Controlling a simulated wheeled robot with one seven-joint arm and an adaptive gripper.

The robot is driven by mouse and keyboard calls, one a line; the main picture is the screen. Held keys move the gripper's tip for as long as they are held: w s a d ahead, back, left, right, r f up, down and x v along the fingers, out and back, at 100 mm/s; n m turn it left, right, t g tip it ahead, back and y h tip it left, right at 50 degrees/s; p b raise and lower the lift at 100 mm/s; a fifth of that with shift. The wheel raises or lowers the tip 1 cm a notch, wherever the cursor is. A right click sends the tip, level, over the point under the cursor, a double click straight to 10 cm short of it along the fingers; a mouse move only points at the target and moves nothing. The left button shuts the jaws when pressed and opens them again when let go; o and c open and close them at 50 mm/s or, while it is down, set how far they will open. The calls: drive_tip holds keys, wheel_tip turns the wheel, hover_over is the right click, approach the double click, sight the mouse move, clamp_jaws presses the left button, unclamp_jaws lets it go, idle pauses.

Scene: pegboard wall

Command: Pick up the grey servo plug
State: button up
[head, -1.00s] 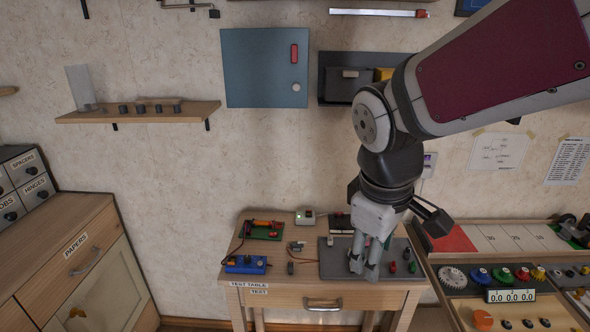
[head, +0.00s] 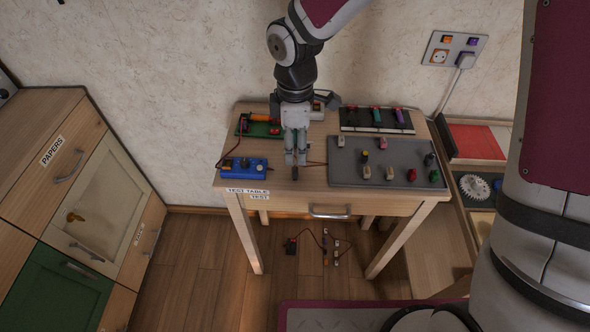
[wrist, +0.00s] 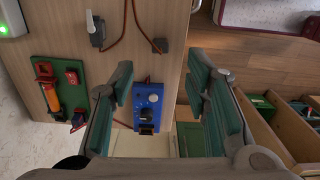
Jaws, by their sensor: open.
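My gripper (head: 296,160) is open and points down over the front middle of the test table; its parted fingers also show in the wrist view (wrist: 160,72). A small dark grey plug-like block (wrist: 160,45) with a dark red lead lies on the wood. It sits just beyond the fingertips in the wrist view, and below them in the head view (head: 295,174). A lighter grey and black piece (wrist: 96,30) with another lead lies farther back, towards the wall. I cannot tell for certain which of the two is the servo plug. Nothing is between the fingers.
A blue box (head: 243,168) stands left of my gripper, and a green board (head: 261,128) with an orange part lies behind it. A grey panel (head: 350,155) with several small coloured and grey pieces lies to the right. The table's front edge is close.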

sight(295, 170)
wheel_tip(295, 170, down, 9)
drive_tip(key=shift+f+b, duration=0.15)
drive_tip(key=shift+b, duration=0.15)
drive_tip(key=c, duration=0.9)
